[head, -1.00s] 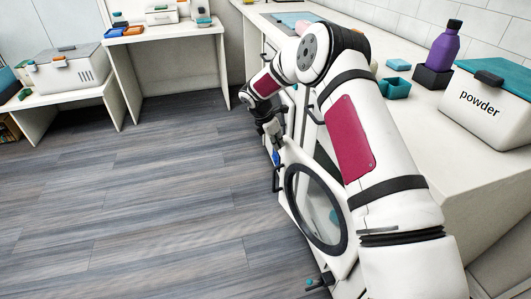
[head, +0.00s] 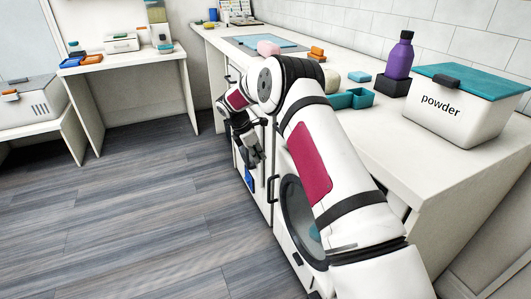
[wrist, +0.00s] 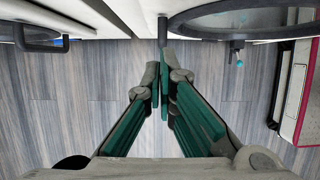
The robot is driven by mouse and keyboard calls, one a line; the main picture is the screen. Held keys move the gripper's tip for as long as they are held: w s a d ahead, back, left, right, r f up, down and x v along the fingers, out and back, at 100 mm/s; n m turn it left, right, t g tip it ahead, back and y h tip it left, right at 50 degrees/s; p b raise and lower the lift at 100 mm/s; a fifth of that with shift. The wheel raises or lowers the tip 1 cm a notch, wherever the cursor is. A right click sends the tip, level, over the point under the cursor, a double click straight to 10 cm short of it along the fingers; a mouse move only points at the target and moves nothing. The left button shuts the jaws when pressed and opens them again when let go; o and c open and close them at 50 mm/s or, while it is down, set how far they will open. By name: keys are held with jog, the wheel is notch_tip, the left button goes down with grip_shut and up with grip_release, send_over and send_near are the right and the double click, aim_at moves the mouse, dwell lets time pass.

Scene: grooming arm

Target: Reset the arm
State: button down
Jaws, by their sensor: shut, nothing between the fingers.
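My arm reaches out from the lower right along the front of the white counter (head: 430,165). My gripper (head: 256,160) hangs beside the cabinet fronts, above the floor. In the wrist view its two green-padded fingers (wrist: 161,88) come together at the tips with nothing between them. A round, dark-rimmed door window (head: 297,215) is low beside my arm and partly hidden by it. Its dark rim (wrist: 205,22) also shows at the top of the wrist view, just beyond the fingertips.
On the counter are a powder box (head: 460,105), a purple bottle (head: 399,58) and teal trays (head: 350,98). A black handle (head: 271,188) sticks out near my gripper. A white side table (head: 120,62) stands at the back left. The grey floor (head: 130,220) is clear.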

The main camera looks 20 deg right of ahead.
jog(key=s+a+r+m+p, duration=0.1)
jog(key=s+a+r, duration=0.15)
jog(key=r, duration=0.55)
jog(key=s+a+r+m, duration=0.1)
jog(key=s+r+m, duration=0.1)
jog(key=s+r, duration=0.35)
jog(key=s+a+r+m+p, duration=0.1)
jog(key=a+r, duration=0.1)
jog(key=r, duration=0.7)
jog(key=s+a+r+m+y, duration=0.1)
jog(key=s+r+m, duration=0.2)
jog(key=s+r, duration=0.35)
jog(key=s+r+m, duration=0.2)
jog(key=s+r, duration=0.2)
jog(key=s, duration=0.6)
jog(key=s+a+f+m+y, duration=0.25)
jog(key=s+m, duration=0.25)
jog(key=s, duration=1)
jog(key=s+a+f+m+y, duration=0.1)
jog(key=s+a+f+m, duration=0.2)
jog(key=s, duration=1.2)
notch_tip(320, 180, up, 21)
jog(key=m+t+p, duration=0.1)
jog(key=t+p, duration=0.3)
jog(key=p, duration=1.5)
jog(key=shift+s+d, duration=0.25)
jog(key=shift+d, duration=0.2)
